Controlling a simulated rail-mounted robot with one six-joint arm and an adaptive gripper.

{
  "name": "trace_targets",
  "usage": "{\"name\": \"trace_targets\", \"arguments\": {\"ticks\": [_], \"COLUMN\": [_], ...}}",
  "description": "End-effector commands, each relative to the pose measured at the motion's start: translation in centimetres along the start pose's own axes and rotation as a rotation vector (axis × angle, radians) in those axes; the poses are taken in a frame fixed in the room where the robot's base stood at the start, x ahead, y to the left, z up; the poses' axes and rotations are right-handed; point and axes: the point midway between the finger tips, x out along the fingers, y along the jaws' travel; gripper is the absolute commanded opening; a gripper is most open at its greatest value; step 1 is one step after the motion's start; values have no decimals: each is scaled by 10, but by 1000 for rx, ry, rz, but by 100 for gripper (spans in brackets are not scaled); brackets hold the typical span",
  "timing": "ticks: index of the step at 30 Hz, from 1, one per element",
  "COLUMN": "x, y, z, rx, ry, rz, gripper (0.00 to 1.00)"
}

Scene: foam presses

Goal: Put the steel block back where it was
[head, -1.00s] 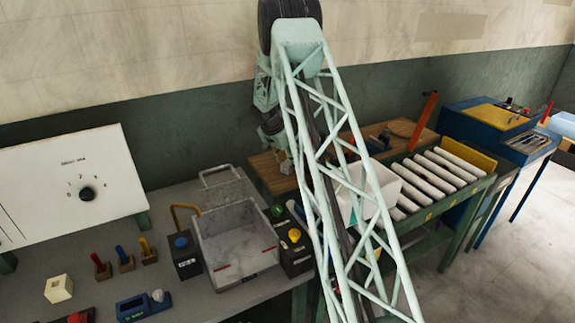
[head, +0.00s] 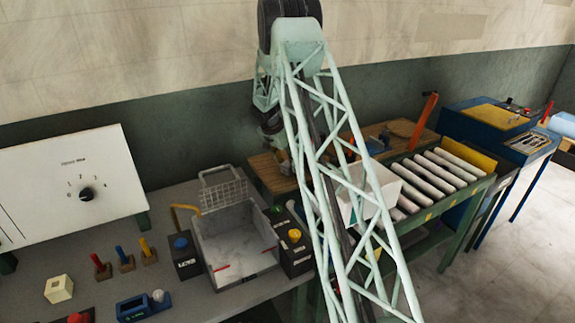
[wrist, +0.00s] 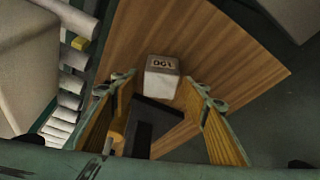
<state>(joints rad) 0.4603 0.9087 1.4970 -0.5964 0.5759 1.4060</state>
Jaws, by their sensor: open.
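A pale grey block (wrist: 162,77) with dark lettering on top stands upright on a wooden board (wrist: 226,50) in the wrist view. It looks like the steel block. My gripper (wrist: 163,89) is open, with one finger to each side of the view and the block just beyond the tips, apart from them as far as I can tell. A dark piece (wrist: 152,122) shows between the fingers, nearer the camera. In the head view my gripper (head: 270,122) hangs above the left part of the wooden board (head: 262,170); its fingers are too small to read there.
A roller conveyor (head: 432,180) and a white bin (head: 378,197) stand right of the board. A grey basin with a mesh lid (head: 222,190) is on the left bench, between dark button boxes (head: 186,262). Small coloured-handled pieces stand further left.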

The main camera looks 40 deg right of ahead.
Motion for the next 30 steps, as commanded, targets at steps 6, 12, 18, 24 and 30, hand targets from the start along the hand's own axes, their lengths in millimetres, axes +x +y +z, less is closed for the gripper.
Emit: {"name": "trace_targets", "arguments": {"ticks": [6, 12, 18, 24, 30], "x": [-23, -48, -74, -98, -112], "y": [-1, -1, -1, -1, 0], "z": [0, -1, 0, 0, 0], "rx": [1, 1, 0, 0, 0], "ry": [1, 2, 1, 1, 1], "rz": [-3, -2, -2, -2, -1], "gripper": [42, 42, 42, 42, 42]}}
